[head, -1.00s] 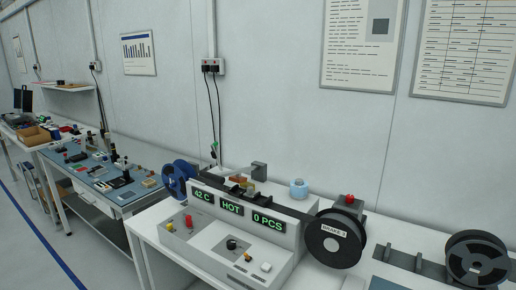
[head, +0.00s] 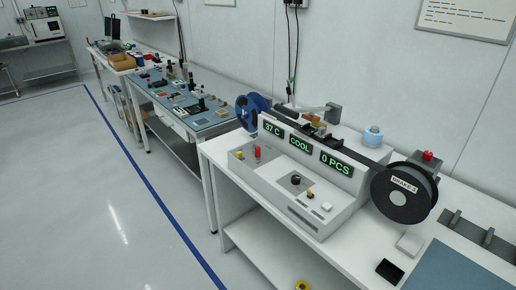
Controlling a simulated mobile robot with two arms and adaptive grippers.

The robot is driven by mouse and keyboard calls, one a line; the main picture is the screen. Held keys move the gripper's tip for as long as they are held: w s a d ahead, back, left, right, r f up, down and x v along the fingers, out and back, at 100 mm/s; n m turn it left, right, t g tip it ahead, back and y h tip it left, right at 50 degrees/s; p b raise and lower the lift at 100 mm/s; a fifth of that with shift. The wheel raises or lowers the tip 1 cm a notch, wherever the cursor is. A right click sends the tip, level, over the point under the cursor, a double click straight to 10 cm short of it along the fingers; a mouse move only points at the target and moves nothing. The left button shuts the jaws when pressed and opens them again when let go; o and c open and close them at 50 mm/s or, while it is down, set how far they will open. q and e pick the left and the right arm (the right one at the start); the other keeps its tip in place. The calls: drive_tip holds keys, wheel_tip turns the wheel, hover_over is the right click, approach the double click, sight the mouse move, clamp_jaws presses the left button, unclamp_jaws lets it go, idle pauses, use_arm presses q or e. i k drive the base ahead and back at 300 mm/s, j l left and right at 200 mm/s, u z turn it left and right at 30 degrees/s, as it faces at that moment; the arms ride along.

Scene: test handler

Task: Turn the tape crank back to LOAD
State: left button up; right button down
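The test handler (head: 345,181) is a white machine on a white bench in the head view. Its green displays read "37 C", "COOL" and "0 PCS". A blue reel (head: 247,110) is at its left end and a dark reel with a white label (head: 404,193) at its right end. A red-topped knob (head: 257,153), a yellow knob (head: 239,154), a black dial (head: 296,179) and a white button (head: 327,207) are on its front deck. I cannot tell which part is the tape crank, and no LOAD mark is legible. Neither gripper is in view.
A black tray (head: 390,271), a small white block (head: 410,244) and a blue-grey mat (head: 470,270) lie right of the machine. Another bench with a blue-grey mat (head: 215,108) stands left.

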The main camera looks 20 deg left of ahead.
sight(256, 150)
drive_tip(key=i+u, duration=0.15)
drive_tip(key=u, duration=0.25)
drive_tip(key=i+l+u, duration=0.15)
drive_tip(key=u, duration=0.2)
